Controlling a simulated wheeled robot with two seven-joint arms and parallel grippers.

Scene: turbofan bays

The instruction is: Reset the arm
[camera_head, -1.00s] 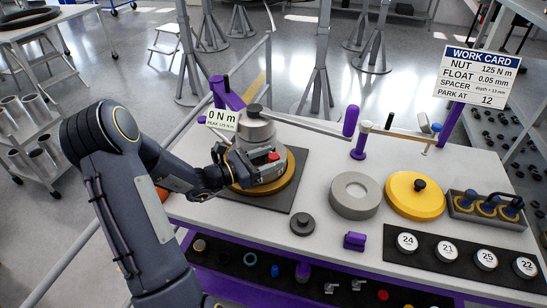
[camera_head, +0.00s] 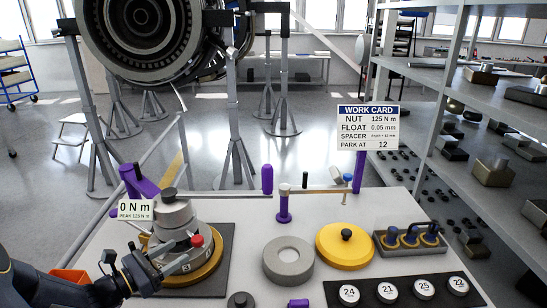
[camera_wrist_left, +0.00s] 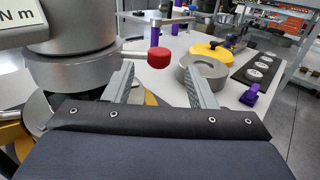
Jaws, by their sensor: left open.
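My left arm comes in from the lower left. Its gripper (camera_head: 150,272) is beside the grey stepped torque unit (camera_head: 173,215) on the yellow disc (camera_head: 205,275). A lever with a red knob (camera_head: 197,241) sticks out of the unit. In the left wrist view, my left gripper (camera_wrist_left: 160,85) has its two fingers spread with nothing between them. The red knob (camera_wrist_left: 158,57) shows beyond and between the fingertips. A sign on the unit (camera_head: 136,210) reads 0 N m, peak 125 N m. My right gripper is not in view.
On the bench are a grey ring (camera_head: 288,262), a yellow disc with a black knob (camera_head: 345,244), a purple post (camera_head: 284,205) and a black strip with numbered discs (camera_head: 387,291). A work card (camera_head: 367,128) stands behind. An engine (camera_head: 150,35) hangs beyond the bench.

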